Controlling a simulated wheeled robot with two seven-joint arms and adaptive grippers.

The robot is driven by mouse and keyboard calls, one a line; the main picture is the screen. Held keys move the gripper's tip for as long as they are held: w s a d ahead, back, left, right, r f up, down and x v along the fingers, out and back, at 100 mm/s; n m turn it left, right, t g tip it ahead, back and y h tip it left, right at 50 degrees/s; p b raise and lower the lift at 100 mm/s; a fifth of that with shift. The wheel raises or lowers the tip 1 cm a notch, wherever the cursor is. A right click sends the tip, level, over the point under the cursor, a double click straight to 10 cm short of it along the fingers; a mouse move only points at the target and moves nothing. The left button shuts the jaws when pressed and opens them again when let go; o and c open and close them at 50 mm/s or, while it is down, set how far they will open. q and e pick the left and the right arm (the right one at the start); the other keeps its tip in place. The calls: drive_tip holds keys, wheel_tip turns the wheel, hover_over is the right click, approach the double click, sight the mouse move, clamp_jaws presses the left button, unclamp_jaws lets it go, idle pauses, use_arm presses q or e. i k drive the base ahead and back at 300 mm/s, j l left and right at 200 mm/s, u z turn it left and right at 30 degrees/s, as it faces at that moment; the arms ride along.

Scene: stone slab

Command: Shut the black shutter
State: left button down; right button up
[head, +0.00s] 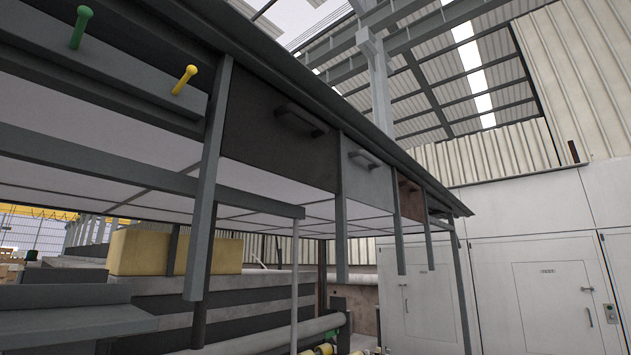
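The black shutter (262,140) is a dark flat panel high up under the top beam, between two grey posts. It has a dark bar handle (302,121) on its front. The panel sits at the upper part of its posts, and the space below it is open down to the posts' lower ends. Neither of my grippers is in view, and nothing touches the shutter.
A grey shutter (367,182) and a brown shutter (410,198) hang farther along the same beam. Green (81,27) and yellow (185,79) pegs stick out at upper left. A yellow block (140,252) lies behind the posts. White cabinets (540,290) stand at right.

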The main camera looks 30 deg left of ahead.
sight(263, 129)
drive_tip(key=u, duration=1.2)
